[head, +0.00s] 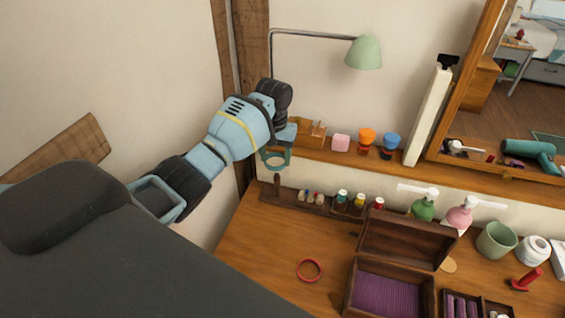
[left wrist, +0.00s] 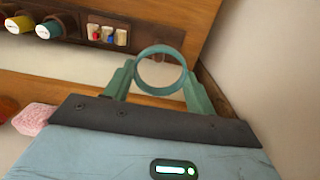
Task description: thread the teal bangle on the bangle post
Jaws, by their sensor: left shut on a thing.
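The teal bangle (head: 276,170) hangs from my left gripper (head: 277,150) in the head view, above the back-left end of the desk. In the left wrist view the bangle (left wrist: 161,91) sits between the two fingertips of my left gripper (left wrist: 159,78), which is shut on it. The bangle post (head: 277,185) is a short dark wooden peg, just below the bangle in the head view. The bangle appears above its top, apart from it, though the exact depth is hard to tell. My right gripper is not in view.
A dark wooden rack (head: 318,203) with small bottles runs along the desk's back. A wooden shelf (head: 315,157) with a pink block and jars lies above it. A red bangle (head: 309,270) lies on the desk near an open jewellery box (head: 397,258). A wall lamp (head: 364,53) hangs above.

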